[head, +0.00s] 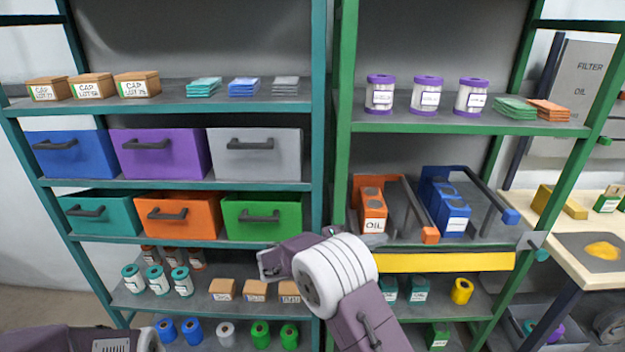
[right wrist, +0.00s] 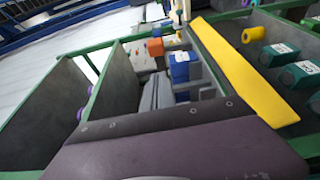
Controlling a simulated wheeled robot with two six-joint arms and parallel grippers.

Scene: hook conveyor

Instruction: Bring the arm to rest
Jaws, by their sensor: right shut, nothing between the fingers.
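My right arm rises from the bottom middle of the head view. Its gripper (head: 268,264) is shut and empty, in front of the shelves near the post between the two racks. The right wrist view shows the right-hand rack tilted, with the yellow bar (right wrist: 238,72) and a blue box (right wrist: 184,66). My left arm shows only as a purple part at the bottom left of the head view; its gripper is not visible.
A teal rack (head: 318,110) holds coloured drawers, such as the green drawer (head: 262,215) close to my right gripper. A green rack (head: 343,120) holds jars, an orange oil box (head: 373,212) and a yellow front bar (head: 445,262). A wooden table (head: 545,230) stands at the right.

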